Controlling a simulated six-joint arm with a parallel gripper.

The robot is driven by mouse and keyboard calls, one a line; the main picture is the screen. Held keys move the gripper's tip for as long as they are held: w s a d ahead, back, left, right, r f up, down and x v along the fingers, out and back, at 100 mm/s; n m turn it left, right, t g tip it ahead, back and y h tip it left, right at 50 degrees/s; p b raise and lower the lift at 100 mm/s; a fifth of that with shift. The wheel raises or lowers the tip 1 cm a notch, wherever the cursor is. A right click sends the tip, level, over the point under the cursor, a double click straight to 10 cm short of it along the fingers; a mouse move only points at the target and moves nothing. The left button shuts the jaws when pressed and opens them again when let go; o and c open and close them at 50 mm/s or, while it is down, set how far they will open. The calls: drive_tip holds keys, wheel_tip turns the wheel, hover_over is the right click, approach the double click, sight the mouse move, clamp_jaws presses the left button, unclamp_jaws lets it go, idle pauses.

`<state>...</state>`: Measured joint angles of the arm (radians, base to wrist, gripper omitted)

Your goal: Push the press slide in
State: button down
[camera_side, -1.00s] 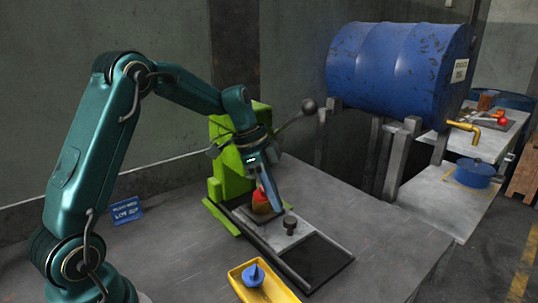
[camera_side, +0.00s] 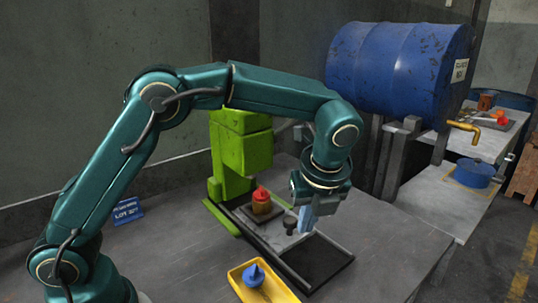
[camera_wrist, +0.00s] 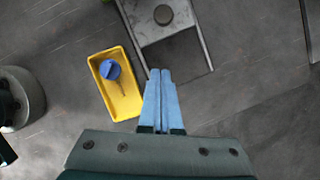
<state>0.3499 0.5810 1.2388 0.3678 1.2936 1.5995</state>
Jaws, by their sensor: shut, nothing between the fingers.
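The press slide (camera_side: 275,242) is a light metal plate on a dark rail in front of the green press (camera_side: 240,150). It carries a dark round knob (camera_side: 290,224) and, on a dark pad further back, a brown piece with a red top (camera_side: 262,201). In the wrist view the slide's plate (camera_wrist: 146,32) and knob (camera_wrist: 163,15) show at the top. My gripper (camera_side: 304,226) is shut and empty, pointing down just right of the knob; I cannot tell if it touches. Its blue fingers (camera_wrist: 161,72) are together in the wrist view, below the slide.
A yellow tray (camera_side: 282,292) with a blue part (camera_side: 253,274) lies in front of the rail, left of the fingers in the wrist view. A blue sign (camera_side: 128,211) stands at the left. The table's right side is clear.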

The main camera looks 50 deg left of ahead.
sight(277, 227)
drive_tip(key=x, duration=0.8)
drive_tip(key=shift+a+f, duration=0.1)
drive_tip(key=shift+f, duration=0.2)
drive_tip(key=shift+w+a, duration=0.3)
drive_tip(key=shift+a, duration=0.3)
drive_tip(key=shift+w+a, duration=0.3)
drive_tip(key=shift+a, duration=0.25)
drive_tip(key=shift+w+a, duration=0.35)
drive_tip(key=shift+a, duration=0.25)
drive_tip(key=shift+a, duration=0.1)
drive_tip(key=shift+a, duration=2.4)
